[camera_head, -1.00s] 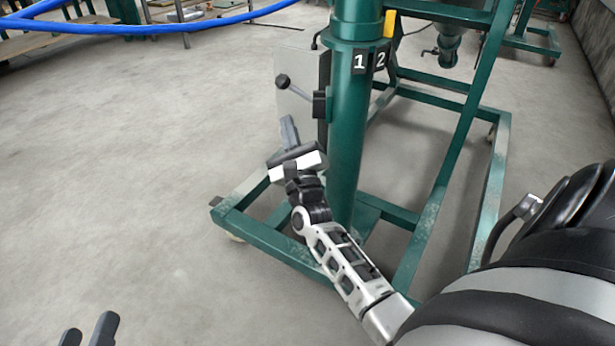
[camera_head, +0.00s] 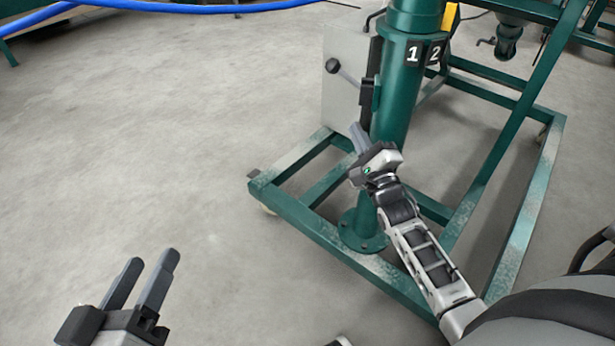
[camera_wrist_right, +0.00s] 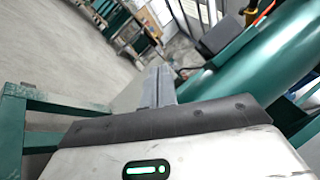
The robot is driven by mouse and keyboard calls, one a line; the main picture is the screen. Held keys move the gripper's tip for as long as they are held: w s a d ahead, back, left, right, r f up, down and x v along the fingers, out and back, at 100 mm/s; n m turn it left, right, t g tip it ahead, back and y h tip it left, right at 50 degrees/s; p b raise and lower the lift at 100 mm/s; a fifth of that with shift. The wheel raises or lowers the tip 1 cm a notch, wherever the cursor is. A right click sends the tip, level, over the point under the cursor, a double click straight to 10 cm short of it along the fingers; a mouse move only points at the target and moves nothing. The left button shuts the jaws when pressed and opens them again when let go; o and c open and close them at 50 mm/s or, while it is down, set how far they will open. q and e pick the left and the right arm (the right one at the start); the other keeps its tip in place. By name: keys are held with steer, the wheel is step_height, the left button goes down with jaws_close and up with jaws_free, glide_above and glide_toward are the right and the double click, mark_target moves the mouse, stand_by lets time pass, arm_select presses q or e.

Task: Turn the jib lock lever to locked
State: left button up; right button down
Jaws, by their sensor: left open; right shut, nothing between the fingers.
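My right gripper (camera_head: 358,136) is shut and empty, below the lever and left of the post, apart from the lever. Its closed fingers also show in the right wrist view (camera_wrist_right: 158,86), where the post (camera_wrist_right: 265,65) runs at the upper right. My left gripper (camera_head: 145,275) is open and empty over bare floor at the lower left.
A grey panel (camera_head: 345,50) stands behind the lever. The green base frame (camera_head: 315,222) spreads across the floor around the post. Number plates 1 and 2 (camera_head: 425,53) are on the post. A blue hose (camera_head: 200,7) crosses the top. The floor at left is clear.

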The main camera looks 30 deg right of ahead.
steer(key=p+v, duration=0.2)
steer(key=v, duration=0.8)
arm_select(q)
step_height(320, 180, up, 27)
steer(key=p, duration=2.4)
steer(key=shift+f, duration=0.15)
arm_select(e)
steer(key=s+a+r+n+g+y, duration=0.3)
steer(key=s+a+r+n+g, duration=0.2)
steer(key=a+r+n, duration=0.4)
steer(key=s+a+r+n+g+y, duration=0.3)
steer(key=s+a+r+n+g, duration=0.2)
steer(key=n, duration=1.2)
steer(key=s+a+r, duration=0.1)
steer(key=a+r, duration=0.2)
steer(key=a, duration=0.3)
steer(key=shift+a+r, duration=0.3)
steer(key=shift+r, duration=0.1)
